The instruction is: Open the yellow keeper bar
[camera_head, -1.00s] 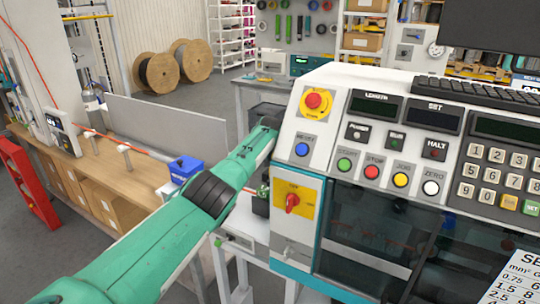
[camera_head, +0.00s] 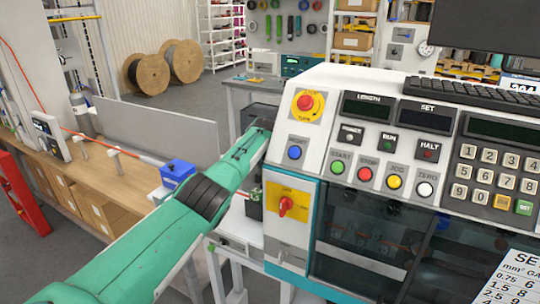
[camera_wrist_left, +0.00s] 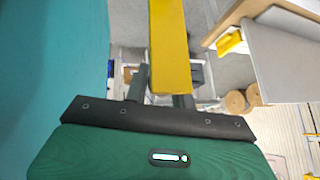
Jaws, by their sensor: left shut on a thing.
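The yellow keeper bar (camera_wrist_left: 170,45) runs down from the top of the left wrist view and ends between the dark fingers of my left gripper (camera_wrist_left: 161,92). The gripper is shut on the bar. In the head view my green left arm reaches in from the lower left to the left side of the grey control machine (camera_head: 292,255). Its gripper and the bar are hidden there behind the panel. My right gripper is in neither view.
A wooden bench (camera_head: 125,185) with a blue box (camera_head: 177,172) and an upright grey panel (camera_head: 160,132) stands left of the arm. The panel carries a red emergency button (camera_head: 305,102) and a red rotary switch (camera_head: 286,204). Wooden reels (camera_head: 149,75) stand on the floor behind.

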